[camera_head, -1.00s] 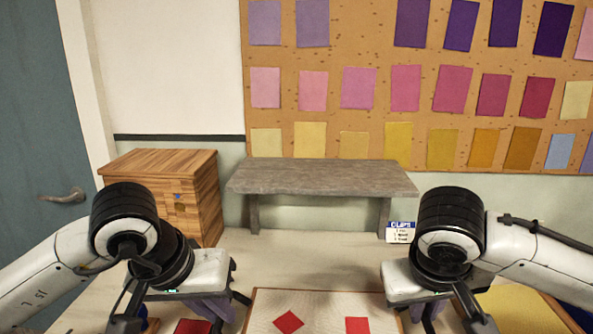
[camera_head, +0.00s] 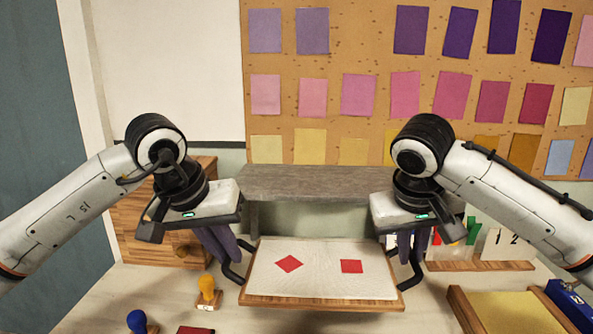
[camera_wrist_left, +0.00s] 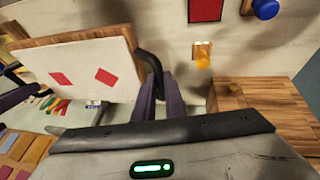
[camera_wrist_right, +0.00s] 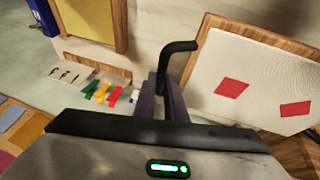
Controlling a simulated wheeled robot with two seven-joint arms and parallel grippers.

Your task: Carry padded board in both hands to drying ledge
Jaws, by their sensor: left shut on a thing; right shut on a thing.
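The padded board (camera_head: 320,286) has a white quilted top, two red squares, a wooden edge and a black handle at each end. It appears roughly level, in front of the grey drying ledge (camera_head: 310,180) and apart from it. My left gripper (camera_head: 222,256) is shut on the left handle and my right gripper (camera_head: 407,252) on the right handle. The board also shows in the left wrist view (camera_wrist_left: 88,88) and the right wrist view (camera_wrist_right: 262,72).
A wooden cabinet (camera_head: 140,235) stands left of the ledge. A yellow-knobbed tool (camera_head: 207,288) and a blue-knobbed tool (camera_head: 137,321) are at the front left. Coloured clips (camera_head: 455,235) stand at the right, behind a wooden-framed yellow panel (camera_head: 510,315). The ledge's visible top looks clear.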

